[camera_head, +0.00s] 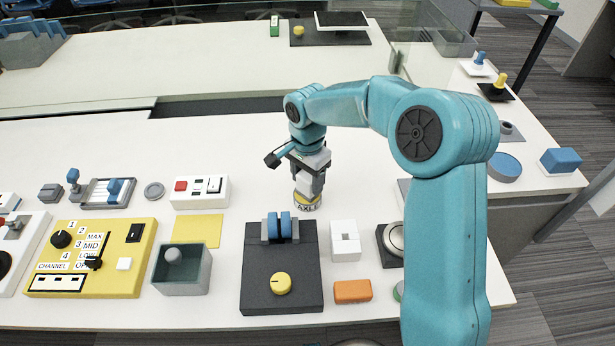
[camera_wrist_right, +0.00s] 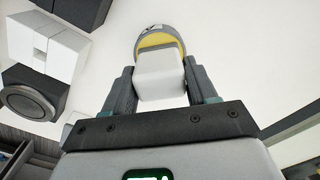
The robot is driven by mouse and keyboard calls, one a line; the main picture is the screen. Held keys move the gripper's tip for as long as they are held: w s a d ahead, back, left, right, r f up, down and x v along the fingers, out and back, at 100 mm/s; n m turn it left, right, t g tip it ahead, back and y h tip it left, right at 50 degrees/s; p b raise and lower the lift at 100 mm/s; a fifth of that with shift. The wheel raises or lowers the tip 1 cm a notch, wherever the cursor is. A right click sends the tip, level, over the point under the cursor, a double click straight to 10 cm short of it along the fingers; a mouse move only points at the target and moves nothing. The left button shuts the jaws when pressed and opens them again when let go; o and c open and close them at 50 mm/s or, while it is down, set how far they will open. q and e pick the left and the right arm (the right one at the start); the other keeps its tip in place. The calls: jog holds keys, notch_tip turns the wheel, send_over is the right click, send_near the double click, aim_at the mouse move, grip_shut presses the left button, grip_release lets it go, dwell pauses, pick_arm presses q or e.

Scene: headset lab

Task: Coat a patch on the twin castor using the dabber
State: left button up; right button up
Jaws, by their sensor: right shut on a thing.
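The twin castor (camera_head: 280,227), a pair of blue wheels in a grey mount, stands at the back of a dark board with a yellow knob. My right gripper (camera_head: 309,182) is behind it, pointing down, shut on the white block-like handle of what looks like the dabber (camera_wrist_right: 160,74). Directly below is a round grey-and-yellow pot (camera_head: 306,201) marked with letters like "AXL"; it also shows behind the handle in the wrist view (camera_wrist_right: 157,37). The dabber's lower end is hidden, so I cannot tell whether it touches the pot. My left gripper is out of view.
The castor's dark board (camera_head: 254,276) has a white block (camera_head: 345,240) and an orange block (camera_head: 352,291) on its right. A grey open box (camera_head: 182,283) and a yellow sheet (camera_head: 198,230) lie left. The table behind the castor is mostly clear.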

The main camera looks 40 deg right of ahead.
aim_at(308, 176)
jog(key=shift+f, duration=0.1)
notch_tip(308, 176, up, 7)
jog(key=p, duration=0.5)
dwell(0.3)
dwell(0.5)
